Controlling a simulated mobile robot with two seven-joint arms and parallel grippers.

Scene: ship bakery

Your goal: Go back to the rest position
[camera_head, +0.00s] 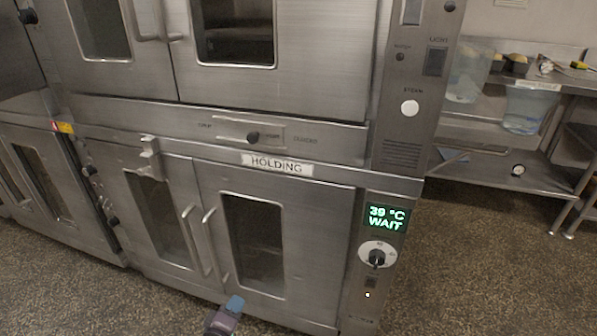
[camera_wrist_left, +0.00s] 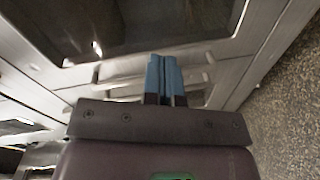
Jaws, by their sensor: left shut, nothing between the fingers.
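My left gripper (camera_head: 235,303) shows at the bottom edge of the head view, low in front of the holding oven (camera_head: 326,230). Its blue fingertips are together with nothing between them. In the left wrist view the shut blue fingers (camera_wrist_left: 164,75) point toward a steel door with a dark window (camera_wrist_left: 110,22) and bar handles (camera_wrist_left: 175,75). I cannot tell how far the fingertips are from the handles. Both holding oven doors look shut. My right gripper is in neither view.
The holding oven has a "39 °C WAIT" display (camera_head: 386,218) and a knob (camera_head: 376,257). An upper oven (camera_head: 320,85) is above it. A steel table (camera_head: 560,80) with clear tubs (camera_head: 527,108) stands at the right. The speckled floor (camera_head: 480,270) is clear at the right.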

